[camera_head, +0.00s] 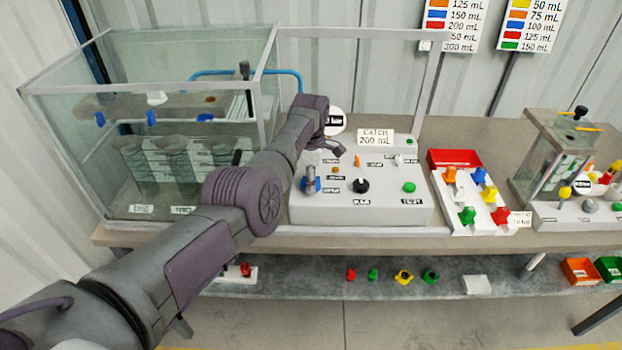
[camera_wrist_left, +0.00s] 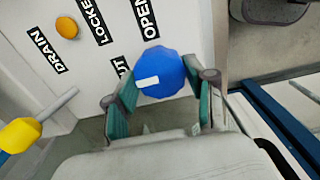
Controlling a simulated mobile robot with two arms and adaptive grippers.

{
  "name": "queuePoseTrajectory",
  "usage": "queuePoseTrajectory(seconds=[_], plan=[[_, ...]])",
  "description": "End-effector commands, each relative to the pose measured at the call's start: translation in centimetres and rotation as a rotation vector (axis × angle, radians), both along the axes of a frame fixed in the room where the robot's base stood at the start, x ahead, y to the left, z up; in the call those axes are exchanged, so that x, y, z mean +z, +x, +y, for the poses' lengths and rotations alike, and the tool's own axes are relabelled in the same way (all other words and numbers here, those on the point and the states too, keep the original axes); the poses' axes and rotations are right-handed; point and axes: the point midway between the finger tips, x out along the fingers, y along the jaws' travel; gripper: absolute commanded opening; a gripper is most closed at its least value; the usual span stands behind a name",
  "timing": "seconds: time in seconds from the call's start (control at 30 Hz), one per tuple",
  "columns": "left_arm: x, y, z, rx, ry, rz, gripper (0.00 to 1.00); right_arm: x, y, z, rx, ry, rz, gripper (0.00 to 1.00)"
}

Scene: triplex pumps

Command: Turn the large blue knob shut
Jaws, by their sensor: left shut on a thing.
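The large blue knob (camera_wrist_left: 162,66) has a white mark on its face and shows in the left wrist view, beside the words OPEN and a partly hidden label ending in UT. My left gripper (camera_wrist_left: 160,90) has its two teal-padded fingers on either side of the knob, shut on it. The white mark points sideways, toward the left finger. My right gripper is in neither view.
A glass tank (camera_head: 60,120) stands left of the panel. A yellow knob (camera_wrist_left: 20,135) sits near the gripper. A white block with coloured taps (camera_head: 486,222) stands to the right.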

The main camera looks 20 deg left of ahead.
Motion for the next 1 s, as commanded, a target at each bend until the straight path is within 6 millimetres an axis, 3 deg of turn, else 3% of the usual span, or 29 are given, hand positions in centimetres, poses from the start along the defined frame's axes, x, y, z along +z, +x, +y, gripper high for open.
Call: queuePoseTrajectory(seconds=[0.23,0.27,0.4,0.77,1.0], plan=[[0.0,0.0,0.0,0.004,-0.001,-0.001,0.20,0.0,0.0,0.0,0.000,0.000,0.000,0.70],[0.0,0.0,0.0,0.004,-0.001,-0.001,0.58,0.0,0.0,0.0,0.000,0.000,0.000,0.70],[0.0,0.0,0.0,0.003,-0.001,-0.001,0.80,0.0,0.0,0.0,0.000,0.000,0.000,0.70],[0.3,0.1,0.0,0.001,-0.001,-0.002,0.80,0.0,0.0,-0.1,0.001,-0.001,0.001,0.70],[3.8,0.1,0.0,0.001,-0.001,-0.007,0.80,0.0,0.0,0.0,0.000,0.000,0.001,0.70]])
